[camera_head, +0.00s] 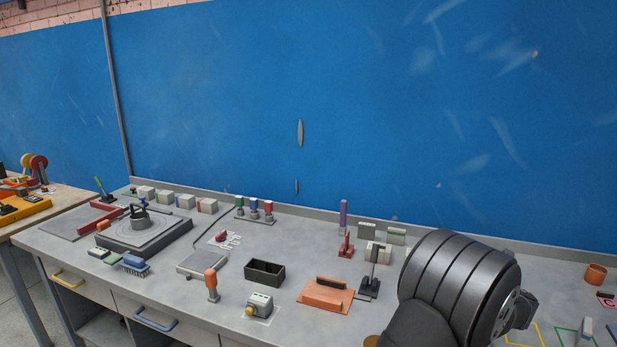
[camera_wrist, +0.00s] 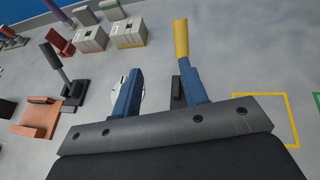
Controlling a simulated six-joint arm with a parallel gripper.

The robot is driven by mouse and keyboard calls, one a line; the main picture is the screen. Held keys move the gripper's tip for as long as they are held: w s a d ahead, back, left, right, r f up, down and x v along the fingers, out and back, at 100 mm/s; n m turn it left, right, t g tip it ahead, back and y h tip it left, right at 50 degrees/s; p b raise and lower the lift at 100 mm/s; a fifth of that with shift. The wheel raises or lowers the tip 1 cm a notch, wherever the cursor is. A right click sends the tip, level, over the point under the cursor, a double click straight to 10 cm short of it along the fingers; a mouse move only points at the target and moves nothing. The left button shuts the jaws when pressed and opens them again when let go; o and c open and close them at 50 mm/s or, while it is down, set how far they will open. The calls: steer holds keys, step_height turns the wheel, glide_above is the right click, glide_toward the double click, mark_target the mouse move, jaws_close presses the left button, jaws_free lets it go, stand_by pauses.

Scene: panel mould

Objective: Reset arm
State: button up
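My gripper (camera_wrist: 158,82) shows in the wrist view with its two blue fingers apart. Nothing is clearly clamped between them. A yellow upright piece (camera_wrist: 181,38) appears directly above the right finger's tip; I cannot tell whether it touches the finger. A white round piece (camera_wrist: 141,92) and a small dark block (camera_wrist: 177,92) show behind and between the fingers. In the head view my dark arm is at the lower right over the bench, and it hides the fingers.
The grey bench (camera_head: 330,245) holds an orange block base (camera_head: 327,295), a black bin (camera_head: 264,272), a black upright lever (camera_head: 371,275) and a turntable (camera_head: 140,235). Grey and white blocks (camera_wrist: 128,34) stand beyond the fingers. A yellow outlined square (camera_wrist: 293,122) lies right. A blue wall (camera_head: 400,110) stands behind.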

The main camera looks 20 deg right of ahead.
steer(key=w+a+n+t+y, duration=0.1)
steer(key=w+a, duration=0.5)
steer(key=a, duration=0.1)
steer(key=shift+w+n+y, duration=0.35)
steer(key=shift+n+y, duration=0.05)
steer(key=s+d+m+g+h, duration=0.2)
steer(key=s+d+m+h, duration=0.2)
steer(key=s+d, duration=1)
steer(key=shift+s+d+g, duration=0.25)
steer(key=shift+s+g, duration=0.15)
steer(key=shift+s, duration=0.8)
steer(key=w+a+n+t+y, duration=0.3)
steer(key=w+a+n+y, duration=0.1)
steer(key=w+a, duration=1.1)
steer(key=m+g+h, duration=0.7)
steer(key=m, duration=0.2)
glide_toward(589, 325)
steer(key=s+d+r, duration=0.3)
steer(key=s+r, duration=0.2)
steer(key=s, duration=0.1)
steer(key=w+d+f, duration=0.1)
steer(key=w+f, duration=0.1)
steer(key=w, duration=0.1)
steer(key=w+d+f, duration=0.2)
steer(key=w, duration=0.1)
steer(key=w+d+f, duration=0.2)
steer(key=w+f, duration=0.1)
steer(key=shift+w+d, duration=0.2)
steer(key=shift+w, duration=0.15)
